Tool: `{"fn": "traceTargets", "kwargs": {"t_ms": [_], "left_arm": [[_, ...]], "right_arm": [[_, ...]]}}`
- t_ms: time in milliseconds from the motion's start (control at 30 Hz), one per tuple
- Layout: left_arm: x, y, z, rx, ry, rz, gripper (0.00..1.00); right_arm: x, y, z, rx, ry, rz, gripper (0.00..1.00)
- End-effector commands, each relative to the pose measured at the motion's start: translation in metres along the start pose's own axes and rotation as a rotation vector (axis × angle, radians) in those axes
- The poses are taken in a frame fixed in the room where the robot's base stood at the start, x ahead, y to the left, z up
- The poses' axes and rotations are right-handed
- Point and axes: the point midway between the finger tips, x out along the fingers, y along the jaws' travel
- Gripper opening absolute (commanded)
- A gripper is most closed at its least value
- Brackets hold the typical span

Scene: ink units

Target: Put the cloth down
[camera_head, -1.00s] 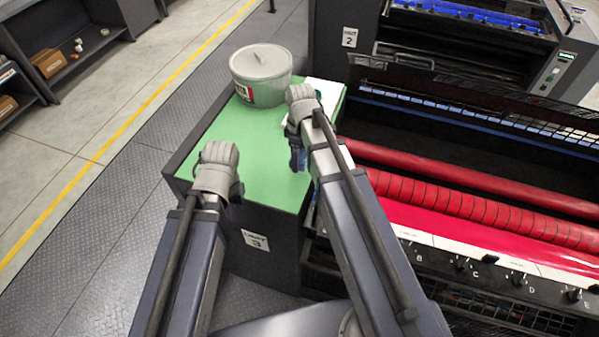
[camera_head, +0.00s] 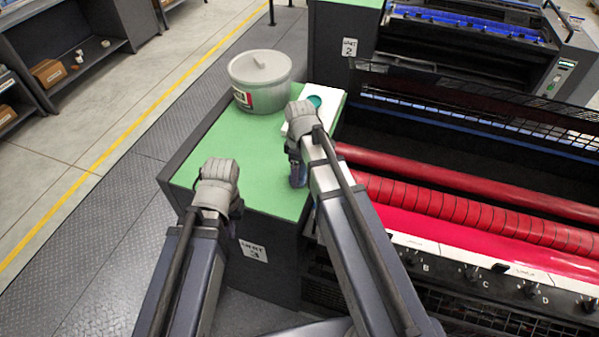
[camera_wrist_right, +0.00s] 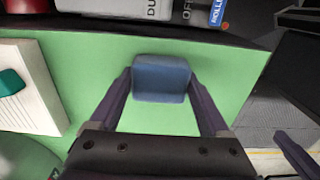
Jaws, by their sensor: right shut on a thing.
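The cloth (camera_wrist_right: 161,78) is a small blue folded block in the right wrist view. My right gripper (camera_wrist_right: 160,90) is shut on it, one finger at each side. The cloth is over the green top (camera_wrist_right: 120,50) of the unit 3 cabinet; whether it touches the top I cannot tell. In the head view my right gripper (camera_head: 298,172) is over the right part of that green top (camera_head: 250,140), with the cloth mostly hidden by the wrist. My left gripper (camera_head: 222,210) is over the near left part of the cabinet, its fingers hidden by its own wrist.
A grey lidded bucket (camera_head: 260,80) stands at the back of the green top. A white pad with a teal thing on it (camera_head: 330,108) lies beside it, partly behind my right wrist. Red press rollers (camera_head: 450,200) are to the right. The middle of the green top is clear.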

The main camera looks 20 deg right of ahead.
Motion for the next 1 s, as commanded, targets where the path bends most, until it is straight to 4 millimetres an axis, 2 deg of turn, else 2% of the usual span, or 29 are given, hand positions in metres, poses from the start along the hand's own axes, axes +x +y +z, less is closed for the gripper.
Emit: {"fn": "traceTargets", "kwargs": {"t_ms": [33,67,200,667,867,1000], "left_arm": [[0.004,0.0,0.0,0.0,0.0,0.0,0.0],[0.002,0.0,0.0,0.0,0.0,0.0,0.0],[0.002,0.0,0.0,0.0,0.0,0.0,0.0],[-0.006,-0.001,0.0,-0.001,0.0,0.0,0.0],[-0.025,-0.002,0.002,-0.004,0.0,0.001,0.0],[-0.046,-0.004,0.003,-0.008,0.0,0.001,0.0]], "right_arm": [[0.004,0.0,0.0,0.0,0.0,0.0,0.36],[0.002,0.0,0.0,0.0,0.0,0.0,0.83],[0.002,0.0,0.0,0.0,0.0,0.0,0.98],[-0.006,0.0,0.0,0.0,0.0,0.0,1.0],[-0.026,0.0,0.0,0.0,0.0,0.0,1.0],[-0.046,0.0,0.0,0.0,0.0,0.0,1.0]]}}
